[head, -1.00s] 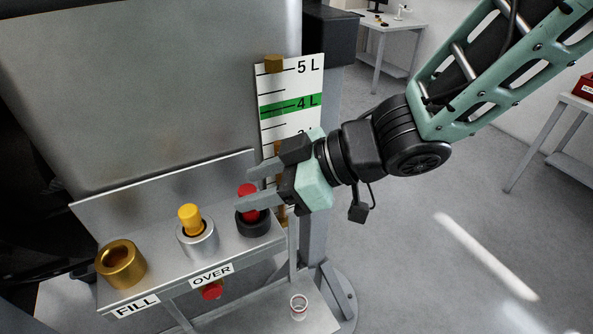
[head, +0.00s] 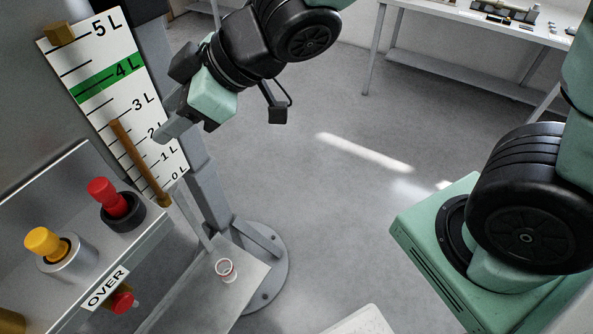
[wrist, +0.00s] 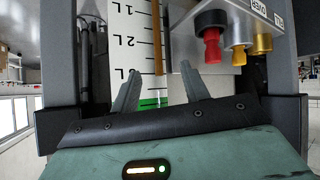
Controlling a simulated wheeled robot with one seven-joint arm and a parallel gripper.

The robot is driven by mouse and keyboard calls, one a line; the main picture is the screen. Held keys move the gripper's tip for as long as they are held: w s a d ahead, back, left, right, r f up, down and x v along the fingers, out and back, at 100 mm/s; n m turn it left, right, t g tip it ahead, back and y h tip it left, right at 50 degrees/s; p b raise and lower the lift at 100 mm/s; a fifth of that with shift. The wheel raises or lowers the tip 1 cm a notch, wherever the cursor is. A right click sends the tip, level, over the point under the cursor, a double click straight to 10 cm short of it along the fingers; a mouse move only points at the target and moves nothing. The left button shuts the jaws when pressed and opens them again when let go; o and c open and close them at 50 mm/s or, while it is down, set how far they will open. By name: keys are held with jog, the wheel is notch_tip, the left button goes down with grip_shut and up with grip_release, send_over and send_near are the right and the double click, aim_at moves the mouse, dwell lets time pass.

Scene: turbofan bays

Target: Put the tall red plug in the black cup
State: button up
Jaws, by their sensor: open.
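The tall red plug (head: 103,192) stands in the black cup (head: 124,217) at the right end of the shelf, its lower part hidden inside the cup. My gripper (head: 170,128) is open and empty, above and right of the plug, in front of the level gauge. In the wrist view my open gripper (wrist: 160,86) faces the gauge with nothing between its fingers. That view is upside down and shows the red plug (wrist: 211,50) and black cup (wrist: 209,20) at the upper right, clear of the fingers.
A yellow plug (head: 45,243) stands in a silver cup (head: 68,262) left of the black cup. The gauge board (head: 110,85) rises behind. Under the shelf are a red knob (head: 121,298) and a lower ledge with a small cup (head: 226,269). Open floor lies right.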

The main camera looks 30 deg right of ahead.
jog(key=s+d+f+m+h, duration=0.4)
jog(key=d+m+h, duration=0.15)
jog(key=d, duration=0.35)
jog(key=s+d+f+g+h, duration=0.1)
jog(key=s+d+g+h, duration=0.2)
jog(key=s, duration=0.8)
jog(key=shift+m+g, duration=0.45)
jog(key=shift+g, duration=0.45)
jog(key=shift+w+f, duration=0.1)
